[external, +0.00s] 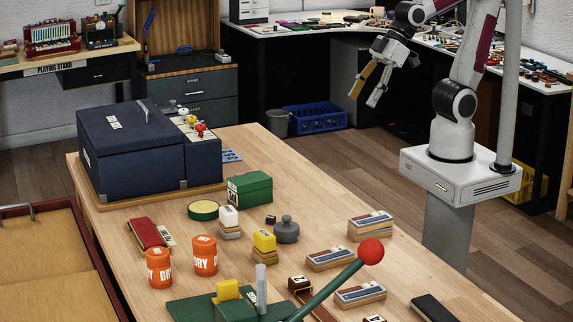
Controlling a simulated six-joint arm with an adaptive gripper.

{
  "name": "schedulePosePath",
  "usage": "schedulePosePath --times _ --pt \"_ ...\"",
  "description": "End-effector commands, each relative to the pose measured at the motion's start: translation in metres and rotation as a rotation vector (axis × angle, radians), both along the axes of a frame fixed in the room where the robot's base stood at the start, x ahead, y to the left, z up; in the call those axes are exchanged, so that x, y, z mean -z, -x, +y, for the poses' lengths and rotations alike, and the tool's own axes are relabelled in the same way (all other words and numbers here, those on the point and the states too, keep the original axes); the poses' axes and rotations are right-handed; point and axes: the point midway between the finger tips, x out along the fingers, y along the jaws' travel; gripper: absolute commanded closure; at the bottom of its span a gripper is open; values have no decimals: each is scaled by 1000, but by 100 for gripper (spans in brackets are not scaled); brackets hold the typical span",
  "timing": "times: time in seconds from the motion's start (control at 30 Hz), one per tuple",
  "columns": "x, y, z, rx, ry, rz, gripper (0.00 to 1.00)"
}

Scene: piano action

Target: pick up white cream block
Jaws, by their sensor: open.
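A small white cream block (229,216) sits near the middle of the table, on top of a short stack of flat pieces (230,233). It has a dark mark on its upper part. My gripper (366,97) is open and empty, its two fingers pointing down. It hangs high at the back, beyond the table's far right edge, well above and to the right of the block.
A green box (250,188) stands just behind the block, a round green tin (203,210) to its left. A yellow block (264,241) and a grey weight (286,231) are to its right. Orange tubs (205,256) and a red-knobbed lever (370,252) stand in front.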

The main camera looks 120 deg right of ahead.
Motion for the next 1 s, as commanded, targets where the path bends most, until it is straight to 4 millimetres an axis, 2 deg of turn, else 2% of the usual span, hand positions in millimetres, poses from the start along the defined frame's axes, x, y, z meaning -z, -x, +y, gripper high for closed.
schedulePosePath --times 0.2,0.57,1.0 --pt "7 -49 7 -4 -12 -49 44" --pt "26 -124 18 0 -27 -137 44" --pt "63 -207 29 12 -33 -244 44"
